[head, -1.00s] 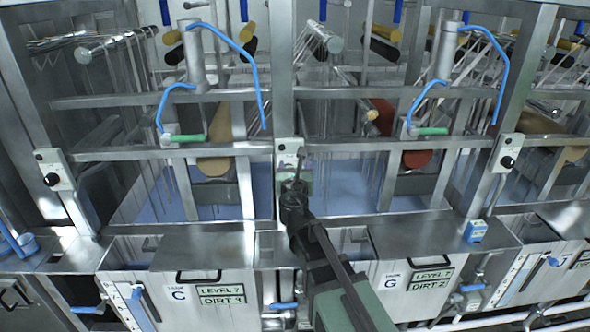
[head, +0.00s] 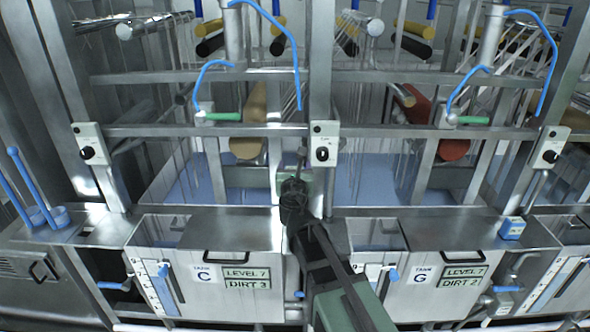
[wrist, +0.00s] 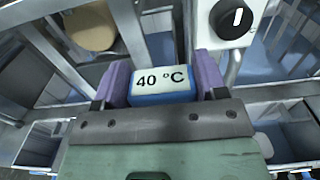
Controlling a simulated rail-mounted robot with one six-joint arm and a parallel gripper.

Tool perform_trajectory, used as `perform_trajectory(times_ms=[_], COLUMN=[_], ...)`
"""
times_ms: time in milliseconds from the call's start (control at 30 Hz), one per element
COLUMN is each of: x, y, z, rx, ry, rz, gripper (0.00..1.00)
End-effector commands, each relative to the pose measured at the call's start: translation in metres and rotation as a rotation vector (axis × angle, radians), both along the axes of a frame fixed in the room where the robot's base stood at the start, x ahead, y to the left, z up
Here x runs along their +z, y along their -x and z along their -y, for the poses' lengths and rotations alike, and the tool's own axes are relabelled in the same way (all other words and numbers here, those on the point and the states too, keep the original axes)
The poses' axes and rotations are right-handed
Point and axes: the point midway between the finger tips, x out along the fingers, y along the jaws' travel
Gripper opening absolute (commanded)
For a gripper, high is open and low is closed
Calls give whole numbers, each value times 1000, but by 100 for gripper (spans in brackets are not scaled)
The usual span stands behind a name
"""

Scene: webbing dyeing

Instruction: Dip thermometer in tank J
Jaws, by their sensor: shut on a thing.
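The thermometer (wrist: 162,84) is a blue and white block that reads 40 °C in the wrist view. My gripper (wrist: 160,72) is shut on it, with a purple finger on each side. In the head view my gripper (head: 294,190) is in front of the post between tank C (head: 215,275) and tank G (head: 430,290); the thermometer cannot be made out there. Tank J (head: 574,262) is cut off at the right edge, to the right of tank G, with its letter out of view. My gripper is well to the left of it.
Metal posts and crossbars (head: 400,131) stand behind the tank openings. A white control box with a black knob (head: 323,148) is just behind my gripper. A small blue and white box (head: 511,228) sits on the ledge right of tank G.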

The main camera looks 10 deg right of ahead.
Motion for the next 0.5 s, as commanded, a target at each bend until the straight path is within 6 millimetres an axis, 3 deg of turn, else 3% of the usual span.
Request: perform_trajectory(times_ms=[33,500], x=[-14,-75], y=[0,0], z=[0,0], rx=[0,0], ry=[0,0], rz=[0,0], gripper=[18,18])
